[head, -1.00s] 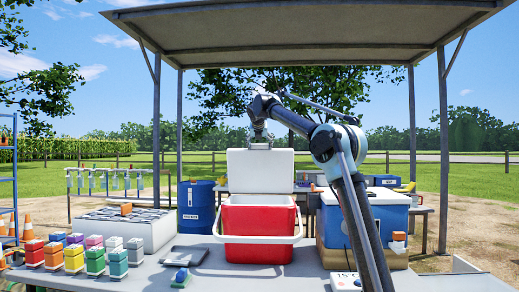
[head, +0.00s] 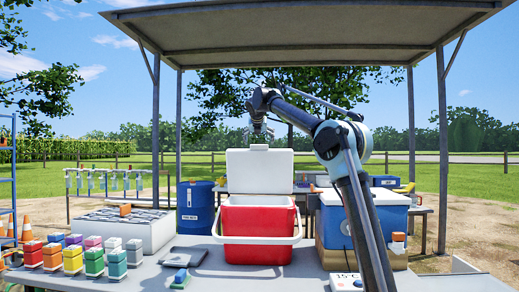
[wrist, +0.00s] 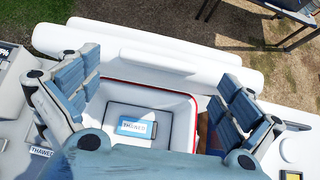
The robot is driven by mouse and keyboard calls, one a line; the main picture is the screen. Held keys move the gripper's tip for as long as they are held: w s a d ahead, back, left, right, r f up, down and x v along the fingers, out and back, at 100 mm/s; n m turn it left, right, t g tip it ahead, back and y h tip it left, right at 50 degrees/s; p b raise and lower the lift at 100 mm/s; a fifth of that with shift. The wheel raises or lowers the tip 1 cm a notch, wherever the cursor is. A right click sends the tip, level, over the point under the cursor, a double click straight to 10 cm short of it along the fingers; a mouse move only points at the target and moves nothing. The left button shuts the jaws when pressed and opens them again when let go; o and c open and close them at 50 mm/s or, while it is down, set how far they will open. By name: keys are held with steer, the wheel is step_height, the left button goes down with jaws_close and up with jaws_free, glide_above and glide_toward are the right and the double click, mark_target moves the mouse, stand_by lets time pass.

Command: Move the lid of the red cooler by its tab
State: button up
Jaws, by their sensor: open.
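The red cooler (head: 258,232) stands on the table with its white lid (head: 259,172) raised upright at the back. The tab (head: 259,147) sticks up from the lid's top edge. My gripper (head: 258,135) is open and empty, just above the tab and apart from it. In the wrist view, my gripper's fingers (wrist: 158,70) are spread wide to either side, with the lid's pale tab (wrist: 158,61) between and beyond them. The open cooler (wrist: 138,118) shows a blue pack (wrist: 137,127) marked "THAWED" on its floor.
A blue cooler (head: 335,222) stands close on the right. Several coloured sample containers (head: 74,259) stand at the left, and a dark tablet (head: 185,255) lies left of the red cooler. A canopy (head: 300,35) hangs over the scene.

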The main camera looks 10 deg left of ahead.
steer(key=v, duration=0.7)
steer(key=shift+s+r, duration=0.2)
steer(key=shift+s, duration=0.05)
